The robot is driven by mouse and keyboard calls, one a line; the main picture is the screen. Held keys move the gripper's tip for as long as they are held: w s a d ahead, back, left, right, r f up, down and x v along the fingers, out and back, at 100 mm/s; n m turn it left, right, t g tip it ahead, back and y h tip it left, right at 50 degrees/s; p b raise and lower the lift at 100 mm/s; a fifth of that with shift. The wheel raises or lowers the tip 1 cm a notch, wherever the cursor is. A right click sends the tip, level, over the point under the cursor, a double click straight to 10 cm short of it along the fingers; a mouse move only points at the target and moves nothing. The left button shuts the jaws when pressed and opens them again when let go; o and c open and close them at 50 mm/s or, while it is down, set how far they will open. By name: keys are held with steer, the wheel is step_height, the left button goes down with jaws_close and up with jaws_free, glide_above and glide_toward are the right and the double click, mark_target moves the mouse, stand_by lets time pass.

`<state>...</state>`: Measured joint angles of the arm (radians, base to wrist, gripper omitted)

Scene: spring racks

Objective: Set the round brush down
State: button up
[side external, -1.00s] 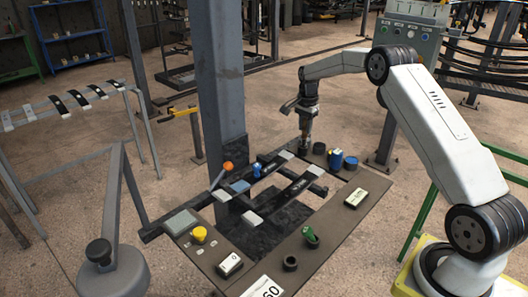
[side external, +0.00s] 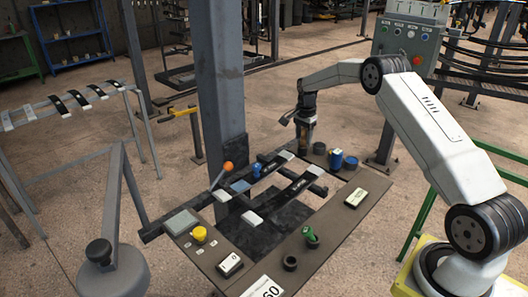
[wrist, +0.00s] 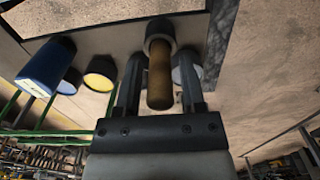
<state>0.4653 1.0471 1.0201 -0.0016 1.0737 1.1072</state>
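The round brush shows in the wrist view as a brown wooden handle (wrist: 160,80) between my gripper's two dark fingers (wrist: 160,78). Its far end runs into a dark round collar (wrist: 160,32); I cannot tell whether this is the brush head or a holder. In the side view my gripper (side external: 303,145) points down at the far edge of the workbench (side external: 352,222), and the brush is not clearly separable from it. Narrow gaps seem to show beside the handle, but contact at the fingertips is unclear.
Close to the right of my gripper stand a dark cup (side external: 319,148), a blue can (side external: 336,158) and a dark blue pot (side external: 351,163). Spring racks with dark strips (side external: 295,186) lie left of it.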

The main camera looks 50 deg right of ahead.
steer(key=shift+o, duration=0.3)
steer(key=shift+r, duration=0.1)
step_height(320, 180, up, 12)
steer(key=shift+r, duration=0.1)
stand_by(0.6)
steer(key=shift+a, duration=0.1)
stand_by(0.4)
steer(key=s+a+f+n+t, duration=0.1)
steer(key=s+a+n, duration=0.35)
steer(key=a, duration=0.35)
steer(key=s+a+f+n, duration=0.1)
steer(key=s+a+n, duration=0.2)
steer(key=a+n, duration=0.35)
steer(key=s+a+f+n, duration=0.2)
steer(key=s+a, duration=0.4)
steer(key=s, duration=0.3)
steer(key=s+a+f+n+t, duration=0.1)
steer(key=s+a+f+n, duration=0.2)
steer(key=s, duration=0.6)
steer(key=a+n, duration=0.2)
steer(key=a, duration=0.1)
steer(key=shift+s+a+t, duration=0.2)
steer(key=shift+t, duration=0.1)
